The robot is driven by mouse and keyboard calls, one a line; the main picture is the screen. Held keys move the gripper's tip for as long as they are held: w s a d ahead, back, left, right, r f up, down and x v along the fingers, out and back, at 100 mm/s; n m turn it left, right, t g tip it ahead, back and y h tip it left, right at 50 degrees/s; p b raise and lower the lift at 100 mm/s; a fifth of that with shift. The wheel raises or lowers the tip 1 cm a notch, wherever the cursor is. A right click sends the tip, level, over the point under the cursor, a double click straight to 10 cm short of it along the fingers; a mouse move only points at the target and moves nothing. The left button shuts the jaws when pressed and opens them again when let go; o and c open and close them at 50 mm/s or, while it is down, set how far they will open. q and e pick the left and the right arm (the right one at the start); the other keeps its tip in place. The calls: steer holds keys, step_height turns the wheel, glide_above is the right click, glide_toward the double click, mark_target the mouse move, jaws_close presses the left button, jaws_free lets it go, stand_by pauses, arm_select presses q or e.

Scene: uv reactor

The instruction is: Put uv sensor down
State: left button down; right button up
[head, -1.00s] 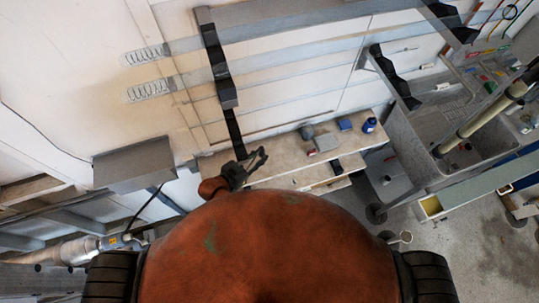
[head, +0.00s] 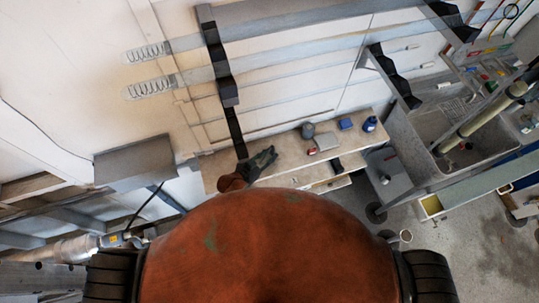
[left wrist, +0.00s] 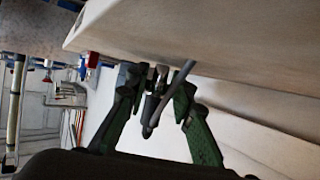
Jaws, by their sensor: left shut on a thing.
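My left gripper (head: 262,162) is over the left part of the wooden bench (head: 288,152) in the head view. In the left wrist view its green and dark fingers (left wrist: 154,84) are shut on a small dark grey part with a thin grey rod or cable. I take this part to be the uv sensor (left wrist: 153,108). The sensor is too small to make out in the head view. A pale surface lies close beside the fingertips in the wrist view; I cannot tell whether the sensor touches it. My right gripper is not in view.
On the bench stand a grey object (head: 308,130), a red and white box (head: 323,143), a blue box (head: 346,124) and a blue bottle (head: 370,124). A grey wall box (head: 135,165) is left of my arm. A sink (head: 436,126) is at the right.

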arm_select(q)
steer(key=shift+f, duration=0.15)
steer(key=c, duration=1.7)
jaws_free()
steer(key=shift+o, duration=0.2)
steer(key=shift+r, duration=0.2)
steer(key=v, duration=1.1)
steer(key=shift+s, duration=0.15)
steer(key=shift+s+a+r, duration=0.15)
steer(key=shift+s+a, duration=0.1)
